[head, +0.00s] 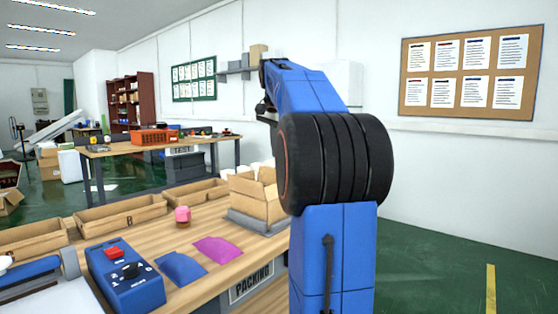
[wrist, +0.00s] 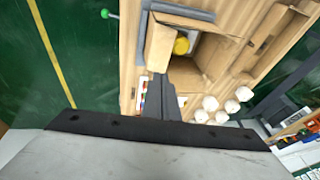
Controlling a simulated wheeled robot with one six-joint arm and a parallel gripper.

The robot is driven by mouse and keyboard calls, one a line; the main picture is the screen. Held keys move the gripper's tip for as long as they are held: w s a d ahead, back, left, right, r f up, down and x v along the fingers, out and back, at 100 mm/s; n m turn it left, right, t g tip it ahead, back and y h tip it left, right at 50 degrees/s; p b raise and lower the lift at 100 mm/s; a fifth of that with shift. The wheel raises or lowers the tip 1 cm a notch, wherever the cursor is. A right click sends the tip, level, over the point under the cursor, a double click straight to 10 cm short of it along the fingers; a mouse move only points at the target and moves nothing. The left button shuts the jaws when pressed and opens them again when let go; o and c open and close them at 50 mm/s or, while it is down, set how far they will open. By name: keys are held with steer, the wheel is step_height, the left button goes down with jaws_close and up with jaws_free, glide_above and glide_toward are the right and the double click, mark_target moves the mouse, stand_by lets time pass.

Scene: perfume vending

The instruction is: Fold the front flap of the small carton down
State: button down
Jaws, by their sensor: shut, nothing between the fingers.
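The small carton (head: 252,195) stands open on the packing bench in a grey holder (head: 258,226), with flaps raised. In the wrist view I look down into the carton (wrist: 205,50), and a round yellow thing (wrist: 181,46) is inside. A pale flap (wrist: 160,47) stands along its left side in that view. My gripper (wrist: 166,80) is shut and empty, with its dark fingertips close to the carton's lower left corner in the picture; I cannot tell whether they touch it. In the head view my arm hides the gripper and the carton's right part.
Green floor lies open at right.

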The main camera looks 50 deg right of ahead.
glide_toward(272, 186)
steer(key=d+f, duration=0.1)
steer(key=s+d+f, duration=0.1)
steer(key=shift+s+d+f, duration=0.1)
steer(key=shift+s+f, duration=0.05)
steer(key=shift+f, duration=0.15)
steer(key=shift+w+f, duration=0.75)
steer(key=shift+f, duration=0.05)
steer(key=shift+w+f, duration=0.4)
steer(key=shift+f, duration=0.2)
steer(key=shift+w+a, duration=0.15)
steer(key=shift+a, duration=0.05)
